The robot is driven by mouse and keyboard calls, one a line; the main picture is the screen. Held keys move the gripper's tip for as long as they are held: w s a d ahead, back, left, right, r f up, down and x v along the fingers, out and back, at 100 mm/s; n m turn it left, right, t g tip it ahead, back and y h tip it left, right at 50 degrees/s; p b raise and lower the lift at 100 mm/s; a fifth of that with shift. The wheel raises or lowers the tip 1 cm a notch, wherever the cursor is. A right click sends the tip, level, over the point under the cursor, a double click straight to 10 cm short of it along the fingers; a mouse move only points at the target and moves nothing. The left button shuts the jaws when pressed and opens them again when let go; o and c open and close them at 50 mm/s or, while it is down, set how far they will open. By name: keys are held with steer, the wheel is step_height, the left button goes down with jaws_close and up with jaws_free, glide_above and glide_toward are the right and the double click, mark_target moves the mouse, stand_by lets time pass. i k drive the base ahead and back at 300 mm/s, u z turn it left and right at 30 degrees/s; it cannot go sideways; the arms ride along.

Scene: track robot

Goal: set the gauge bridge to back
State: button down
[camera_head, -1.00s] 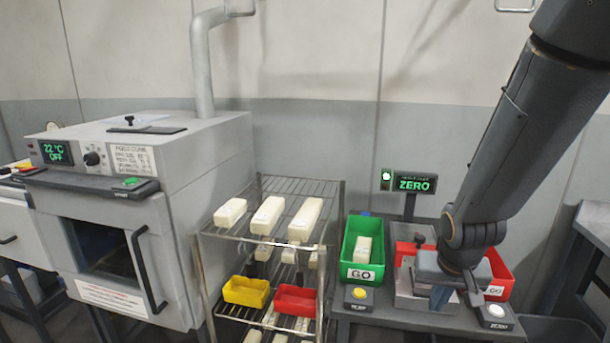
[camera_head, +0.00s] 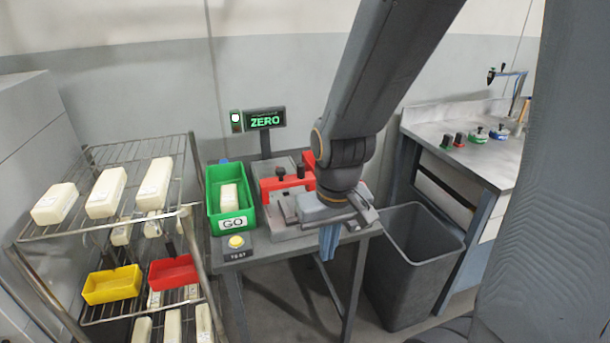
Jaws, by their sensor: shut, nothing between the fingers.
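The gauge bridge looks to be the red piece (camera_head: 286,186) with black knobs, on the grey gauge base (camera_head: 290,228) on the small table. My arm covers its right part, so I cannot tell its setting. My gripper (camera_head: 328,248) hangs at the front right of the gauge, pointing down near the table's front edge. Its fingers are together and hold nothing. I cannot tell whether it touches the gauge. The display (camera_head: 264,120) behind reads ZERO in green.
A green GO bin (camera_head: 213,195) with a pale block (camera_head: 229,197) and a yellow TEST button (camera_head: 236,241) are left of the gauge. A wire rack (camera_head: 190,205) with pale blocks stands further left. A grey waste bin (camera_head: 412,270) and a workbench (camera_head: 480,165) are on the right.

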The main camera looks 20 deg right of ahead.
mark_target(307, 178)
steer(key=u, duration=1.85)
steer(key=i, duration=0.8)
steer(key=z, duration=1.9)
